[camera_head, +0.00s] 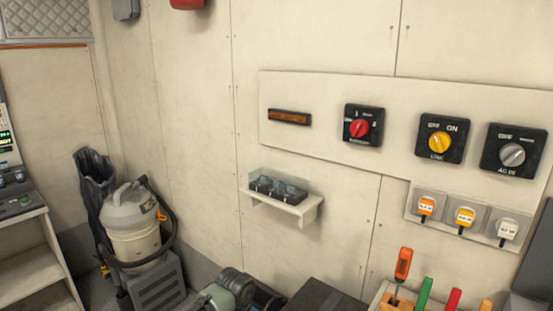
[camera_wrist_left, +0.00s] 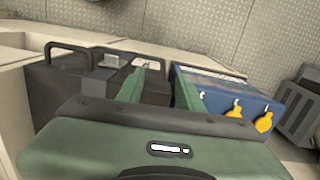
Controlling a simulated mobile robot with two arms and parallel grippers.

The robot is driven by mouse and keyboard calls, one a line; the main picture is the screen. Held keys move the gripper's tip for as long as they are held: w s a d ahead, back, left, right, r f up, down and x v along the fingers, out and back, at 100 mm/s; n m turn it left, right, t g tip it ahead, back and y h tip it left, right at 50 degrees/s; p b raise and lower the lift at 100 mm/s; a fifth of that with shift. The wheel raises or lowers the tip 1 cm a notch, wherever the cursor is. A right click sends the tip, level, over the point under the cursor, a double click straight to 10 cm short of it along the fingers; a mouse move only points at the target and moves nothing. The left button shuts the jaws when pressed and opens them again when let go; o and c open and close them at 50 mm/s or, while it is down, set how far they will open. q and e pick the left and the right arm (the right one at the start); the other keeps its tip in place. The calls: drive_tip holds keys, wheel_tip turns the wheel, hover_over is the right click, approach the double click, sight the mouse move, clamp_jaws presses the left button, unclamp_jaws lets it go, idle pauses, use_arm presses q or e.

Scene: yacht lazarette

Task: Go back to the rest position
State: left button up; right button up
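In the left wrist view my left gripper (camera_wrist_left: 161,74) points away from the camera with its two green fingers apart. Nothing shows held between them. Beyond the fingers are a dark case with a handle (camera_wrist_left: 68,82) on the left and a blue box with yellow-orange tags (camera_wrist_left: 222,97) on the right. I cannot tell whether the fingers touch either one. A green and dark part at the bottom of the head view looks like my left arm; its fingertips cannot be made out there. My right gripper is in neither view.
A wall panel (camera_head: 300,143) carries red (camera_head: 360,128), yellow (camera_head: 439,142) and grey (camera_head: 511,154) rotary switches. A small shelf (camera_head: 308,212) juts out below. Coloured-handled tools (camera_head: 403,264) stand at bottom right. A vacuum cleaner (camera_head: 135,222) stands on a crate (camera_head: 158,288) at left.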

use_arm(q)
drive_tip(key=s+a+f+n+t, duration=0.1)
drive_tip(key=s+a+f, duration=0.1)
drive_tip(key=s+f, duration=0.6)
drive_tip(key=s+a+f+n+h, duration=0.15)
drive_tip(key=s+f, duration=0.25)
drive_tip(key=f, duration=0.8)
drive_tip(key=s+a+f+n+t, duration=0.15)
drive_tip(key=s+f, duration=0.35)
drive_tip(key=f, duration=0.5)
drive_tip(key=s+a+f, duration=0.3)
drive_tip(key=s, duration=0.7)
drive_tip(key=s+a+f+y, duration=0.1)
drive_tip(key=s+a+f, duration=0.2)
drive_tip(key=s, duration=0.8)
drive_tip(key=s+a+f, duration=0.3)
drive_tip(key=s+f, duration=0.1)
drive_tip(key=s, duration=0.7)
drive_tip(key=shift+n+g, duration=0.35)
drive_tip(key=shift+n, duration=0.05)
